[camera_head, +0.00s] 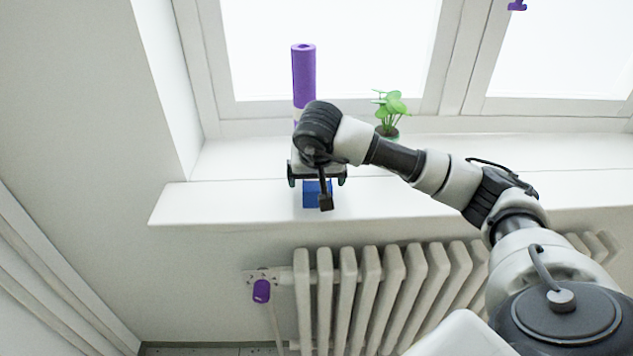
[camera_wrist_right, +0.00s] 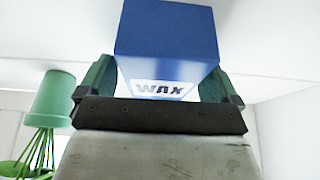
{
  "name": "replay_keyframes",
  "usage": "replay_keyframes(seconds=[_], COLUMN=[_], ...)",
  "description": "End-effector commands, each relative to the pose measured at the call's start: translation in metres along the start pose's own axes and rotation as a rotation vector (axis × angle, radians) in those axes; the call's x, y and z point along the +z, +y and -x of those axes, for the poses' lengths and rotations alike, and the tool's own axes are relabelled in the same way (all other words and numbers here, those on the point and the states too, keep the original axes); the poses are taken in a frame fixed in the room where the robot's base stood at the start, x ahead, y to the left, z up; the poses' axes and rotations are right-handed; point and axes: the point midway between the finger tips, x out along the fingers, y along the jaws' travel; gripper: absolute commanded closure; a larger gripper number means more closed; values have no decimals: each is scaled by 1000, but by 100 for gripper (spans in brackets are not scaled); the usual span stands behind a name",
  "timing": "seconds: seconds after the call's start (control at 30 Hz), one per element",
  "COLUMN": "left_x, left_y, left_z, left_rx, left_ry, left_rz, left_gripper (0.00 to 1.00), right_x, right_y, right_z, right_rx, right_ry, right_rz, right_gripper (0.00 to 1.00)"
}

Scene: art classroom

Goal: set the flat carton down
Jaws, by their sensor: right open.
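The carton (camera_head: 311,196) is a blue box on the white windowsill, partly hidden by my right gripper and wrist in the head view. In the right wrist view the carton (camera_wrist_right: 165,35) shows a blue face and a lighter side marked "WAX". My right gripper (camera_head: 317,181) is just above the sill, with one finger on each side of the carton. Its jaws are open, and the green fingers also show in the right wrist view (camera_wrist_right: 155,82). I cannot tell whether either finger still touches the carton. My left gripper is not in view.
A purple cylinder (camera_head: 303,75) stands behind my right wrist. A small green plant (camera_head: 391,105) stands on the sill to the right, partly behind my arm. A radiator (camera_head: 390,295) is below the sill (camera_head: 225,203). The sill's left part is clear.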

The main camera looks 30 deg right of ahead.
Motion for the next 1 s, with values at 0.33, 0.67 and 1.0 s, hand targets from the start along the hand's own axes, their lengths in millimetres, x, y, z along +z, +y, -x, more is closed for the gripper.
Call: replay_keyframes(seconds=[0.33, 0.67, 1.0], left_x=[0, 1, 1], left_y=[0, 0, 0], left_z=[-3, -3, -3], left_rx=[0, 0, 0], left_ry=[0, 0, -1], left_rz=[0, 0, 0], left_gripper=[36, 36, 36], right_x=[1, 1, 1], right_y=[0, 0, 0], right_z=[-2, -2, -2], right_rx=[0, 0, -1], right_ry=[0, 0, 0], right_rz=[0, 0, -1], right_gripper=[6, 40, 68])
